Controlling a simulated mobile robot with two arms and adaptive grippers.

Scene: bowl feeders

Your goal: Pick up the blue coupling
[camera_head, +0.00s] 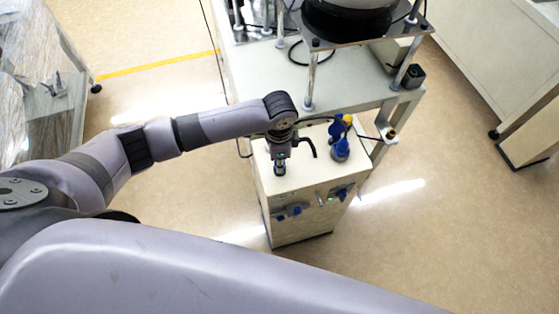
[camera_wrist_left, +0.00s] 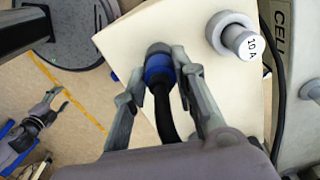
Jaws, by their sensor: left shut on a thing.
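The blue coupling (camera_wrist_left: 158,68) sits between the two fingers of my left gripper (camera_wrist_left: 160,75) in the left wrist view. It is a blue collar with a dark grey end, and a black hose (camera_wrist_left: 166,112) runs from it towards the wrist. The gripper is shut on it. In the head view my left gripper (camera_head: 280,165) points down over the pale top of a cabinet (camera_head: 275,187); the coupling cannot be made out there. Whether the coupling touches the cabinet is unclear.
A blue and yellow fitting (camera_head: 341,148) stands on the cabinet to the gripper's right. Blue fittings (camera_head: 290,211) show on the cabinet's front. A round knob marked "10 A" (camera_wrist_left: 243,42) is beside the gripper. A table (camera_head: 262,70) stands behind; floor lies open on both sides.

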